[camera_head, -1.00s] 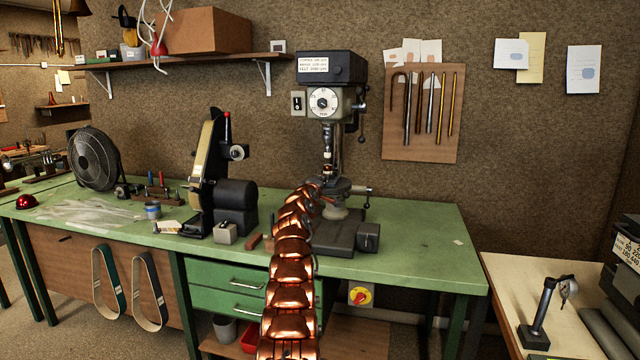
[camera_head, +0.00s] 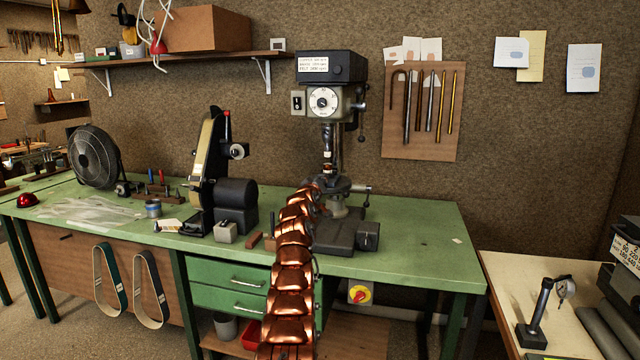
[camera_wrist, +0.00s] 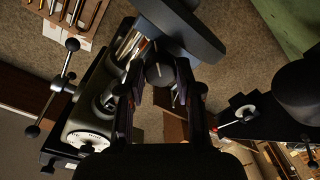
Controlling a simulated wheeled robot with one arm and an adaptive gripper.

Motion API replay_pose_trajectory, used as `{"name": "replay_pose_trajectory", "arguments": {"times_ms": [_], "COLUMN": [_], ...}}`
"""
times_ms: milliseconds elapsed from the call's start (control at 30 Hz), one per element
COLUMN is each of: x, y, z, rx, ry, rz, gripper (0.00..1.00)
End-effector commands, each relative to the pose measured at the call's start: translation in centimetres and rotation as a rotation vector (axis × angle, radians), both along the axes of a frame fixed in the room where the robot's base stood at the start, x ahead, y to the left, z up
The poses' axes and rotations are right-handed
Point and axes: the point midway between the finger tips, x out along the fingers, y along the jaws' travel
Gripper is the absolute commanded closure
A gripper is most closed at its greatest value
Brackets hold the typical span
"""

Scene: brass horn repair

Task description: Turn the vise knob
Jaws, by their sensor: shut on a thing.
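The drill press (camera_head: 330,100) stands at the back of the green workbench, its chuck above a dark round table (camera_head: 328,184). My copper-coloured arm reaches up to this table, and my gripper (camera_head: 316,190) is small and partly hidden there. In the wrist view my gripper (camera_wrist: 160,70) has a finger on each side of a short dark round knob (camera_wrist: 158,73), which I take to be the vise knob. It is shut on it. The finger contacts are in shadow, and the vise body is hard to make out.
In the wrist view, the press head with its dial (camera_wrist: 86,140) and a ball-ended handle (camera_wrist: 58,85) are close at the left. A belt sander (camera_head: 212,165) stands left of the press. The bench's right end (camera_head: 425,225) is mostly clear.

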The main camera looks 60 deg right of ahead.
Motion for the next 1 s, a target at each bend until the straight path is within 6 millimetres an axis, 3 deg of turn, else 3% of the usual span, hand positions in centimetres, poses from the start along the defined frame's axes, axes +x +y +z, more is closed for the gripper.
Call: {"name": "replay_pose_trajectory", "arguments": {"times_ms": [367,400,600,1000], "x": [-0.07,-0.09,-0.05,-0.02], "y": [-0.09,-0.09,-0.06,0.04], "z": [-0.27,-0.28,-0.19,-0.08], "rx": [0.006,0.006,0.004,0.003], "ry": [-0.003,-0.002,-0.003,-0.004], "rz": [-0.003,-0.002,-0.001,0.000], "gripper": [1.00,0.65,0.44,0.40]}}
